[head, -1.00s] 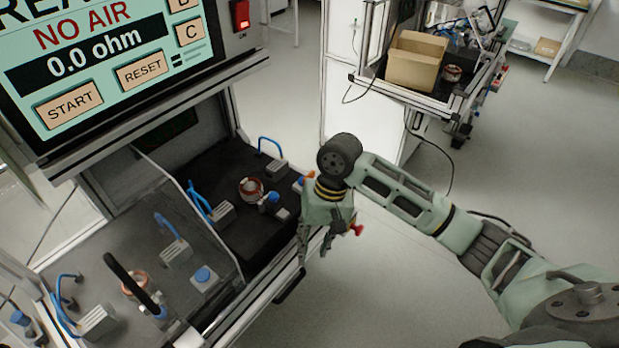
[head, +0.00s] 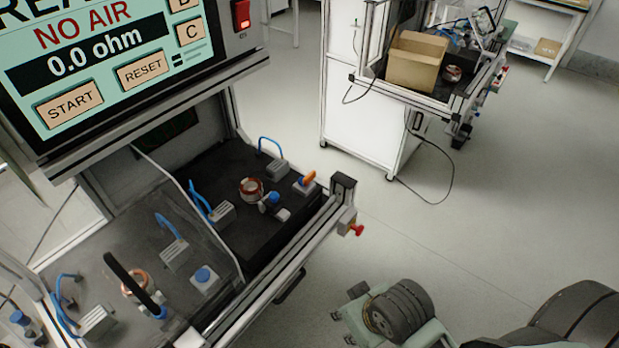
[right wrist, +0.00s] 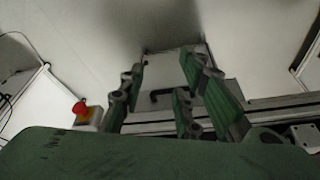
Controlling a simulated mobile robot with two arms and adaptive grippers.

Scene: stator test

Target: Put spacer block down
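No piece in view can be named for certain as the spacer block. A small grey and blue block with an orange top (head: 304,184) sits at the right end of the black bench surface. My right gripper (head: 347,303) is low in the head view, in front of the bench and apart from it. My left gripper is not in view.
The test bench (head: 262,292) has a copper-wound stator (head: 251,189) on its black surface and another (head: 135,284) behind a clear panel. A red button (head: 357,230) sticks out at its right corner. A cart with a cardboard box (head: 416,62) stands behind. The floor between is clear.

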